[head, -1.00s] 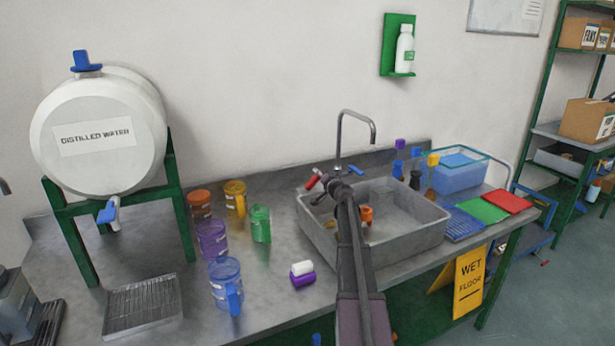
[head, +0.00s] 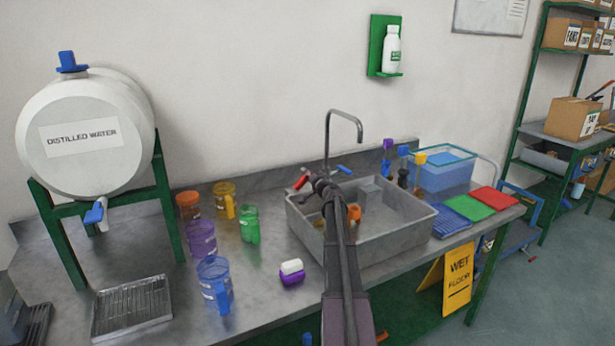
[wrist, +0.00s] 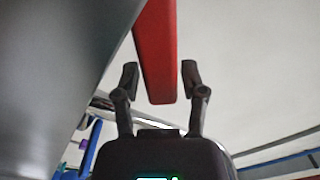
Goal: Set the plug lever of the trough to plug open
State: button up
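The grey trough (head: 405,232) is set into the bench, with a curved metal tap (head: 345,113) behind it. A red lever (head: 301,182) is at the trough's back left and a blue lever (head: 344,169) is by the tap base. I cannot tell which, if either, is the plug lever. My gripper (head: 317,186) is beside the red lever, with my arm crossing the trough's left part. In the wrist view, my gripper (wrist: 160,78) is open, and a red bar (wrist: 156,45), apparently that lever, reaches between its fingers with gaps on both sides.
Several coloured jugs, including a blue one (head: 214,283), stand left of the trough. A white and purple piece (head: 291,272) lies in front. An orange item (head: 354,212) is in the trough. Bottles (head: 403,172) and a blue-tinted tank (head: 446,171) stand at the right.

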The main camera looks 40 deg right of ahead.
jog(key=shift+s+d+r, duration=0.1)
jog(key=shift+s, duration=0.05)
jog(key=v, duration=1.2)
dwell(0.3)
jog(key=shift+r, duration=0.15)
dwell(0.4)
